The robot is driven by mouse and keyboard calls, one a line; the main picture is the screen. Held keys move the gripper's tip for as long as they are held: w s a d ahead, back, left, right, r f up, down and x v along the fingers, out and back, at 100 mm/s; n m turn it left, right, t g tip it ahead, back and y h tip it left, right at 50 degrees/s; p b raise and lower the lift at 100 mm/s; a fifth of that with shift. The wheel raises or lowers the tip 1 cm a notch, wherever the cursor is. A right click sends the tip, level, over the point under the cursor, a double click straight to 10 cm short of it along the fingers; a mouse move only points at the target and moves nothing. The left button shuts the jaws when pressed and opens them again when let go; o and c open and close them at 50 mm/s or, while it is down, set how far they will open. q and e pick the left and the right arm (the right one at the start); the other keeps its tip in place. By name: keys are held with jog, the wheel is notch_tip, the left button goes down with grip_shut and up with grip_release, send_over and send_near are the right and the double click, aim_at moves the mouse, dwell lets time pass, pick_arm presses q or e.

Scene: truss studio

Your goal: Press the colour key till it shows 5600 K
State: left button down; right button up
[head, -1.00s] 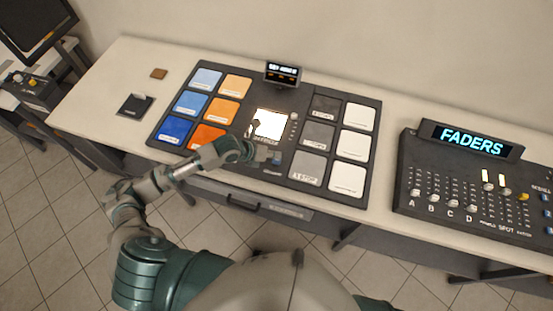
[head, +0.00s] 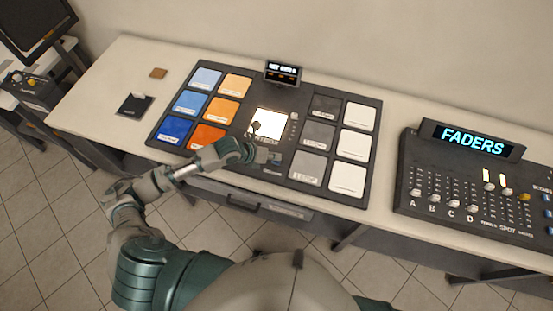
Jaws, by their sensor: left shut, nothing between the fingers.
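A dark panel (head: 300,110) lies on the long table, with a bright white lit square (head: 270,122) in its middle. A small display (head: 283,72) stands at its back edge; its lettering is too small to read surely, and I cannot make out 5600 K on it. Small keys (head: 293,127) run down the right of the lit square. Which key is the colour key is not clear. My right gripper is not in view.
Blue and orange swatches (head: 206,78) fill the panel's left side, grey and white ones (head: 356,117) its right. A fader desk (head: 470,185) with a FADERS sign stands at the right.

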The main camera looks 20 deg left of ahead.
pick_arm(q)
jog(key=shift+f, duration=0.2)
jog(key=shift+r, duration=0.1)
dwell(0.4)
jog(key=shift+r+p, duration=0.55)
jog(key=shift+r, duration=0.25)
notch_tip(320, 180, up, 5)
jog(key=p, duration=0.4)
